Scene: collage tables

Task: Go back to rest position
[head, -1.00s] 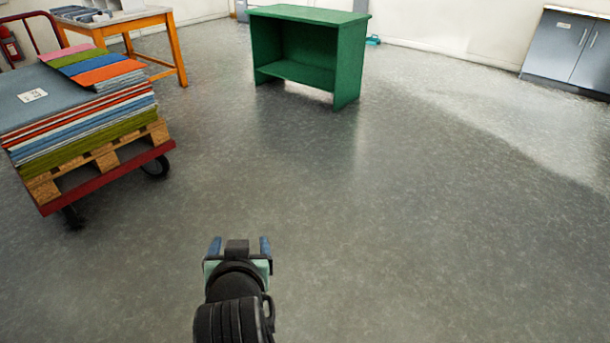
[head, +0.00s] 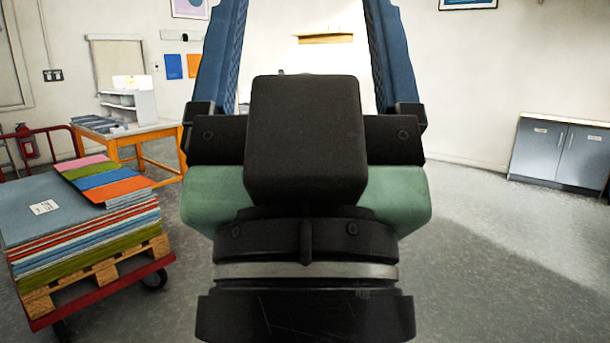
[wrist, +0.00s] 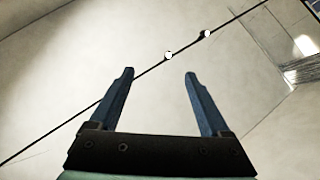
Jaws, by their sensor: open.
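My gripper (head: 305,60) fills the middle of the head view, raised close to the camera. Its two blue fingers stand apart and point upward, with the black and pale green gripper body below them. In the wrist view my gripper (wrist: 160,80) is open, with nothing between its fingers. Behind the fingers the wrist view shows a pale ceiling or upper wall with a dark line across it. The gripper hides the middle of the room in the head view.
A red cart (head: 105,292) with a pallet and stacked coloured sheets (head: 85,235) stands at the left. Behind it is an orange-legged table (head: 150,131) with a white organizer. A grey cabinet (head: 560,152) stands by the right wall. Floor (head: 490,260) at the right is clear.

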